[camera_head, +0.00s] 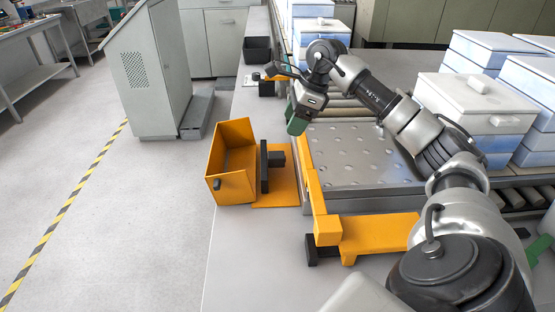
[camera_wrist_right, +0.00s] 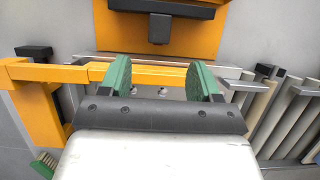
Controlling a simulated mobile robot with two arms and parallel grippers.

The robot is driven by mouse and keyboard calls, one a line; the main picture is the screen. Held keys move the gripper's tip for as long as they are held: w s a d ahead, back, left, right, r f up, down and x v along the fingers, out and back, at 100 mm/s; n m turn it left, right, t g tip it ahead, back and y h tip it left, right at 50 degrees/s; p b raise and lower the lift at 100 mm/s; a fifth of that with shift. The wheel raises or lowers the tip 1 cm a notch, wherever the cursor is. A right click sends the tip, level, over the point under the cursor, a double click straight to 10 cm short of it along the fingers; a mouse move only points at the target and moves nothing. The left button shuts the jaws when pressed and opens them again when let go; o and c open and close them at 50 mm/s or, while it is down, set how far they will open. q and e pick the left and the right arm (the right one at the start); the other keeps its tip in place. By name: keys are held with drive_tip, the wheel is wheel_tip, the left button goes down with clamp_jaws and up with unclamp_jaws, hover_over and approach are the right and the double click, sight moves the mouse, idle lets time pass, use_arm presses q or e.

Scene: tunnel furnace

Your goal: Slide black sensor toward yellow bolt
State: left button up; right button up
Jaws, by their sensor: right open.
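A black block-shaped unit (camera_head: 275,160), which looks like the sensor, stands on an orange plate beside an open orange box. In the right wrist view a black part (camera_wrist_right: 160,27) shows on an orange plate at the top. A long orange-yellow bar (camera_head: 315,190), possibly the bolt, runs along the left edge of the perforated metal plate; it also crosses the right wrist view (camera_wrist_right: 50,72). My right gripper (camera_head: 298,118) hangs above the bar's far end. Its green fingers (camera_wrist_right: 160,78) are apart with nothing held. My left gripper is not in view.
The orange box (camera_head: 232,160) stands left of the black unit. An orange bracket (camera_head: 375,235) lies at the front of the plate (camera_head: 355,155). White-blue lidded boxes (camera_head: 478,105) stand on rollers at right. The grey tabletop (camera_head: 250,245) is clear at the front left.

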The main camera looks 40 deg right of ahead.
sight(276, 154)
drive_tip(key=x, duration=1)
drive_tip(key=shift+w+a+f+p, duration=0.1)
drive_tip(key=shift+f+p, duration=0.05)
drive_tip(key=shift+p, duration=0.25)
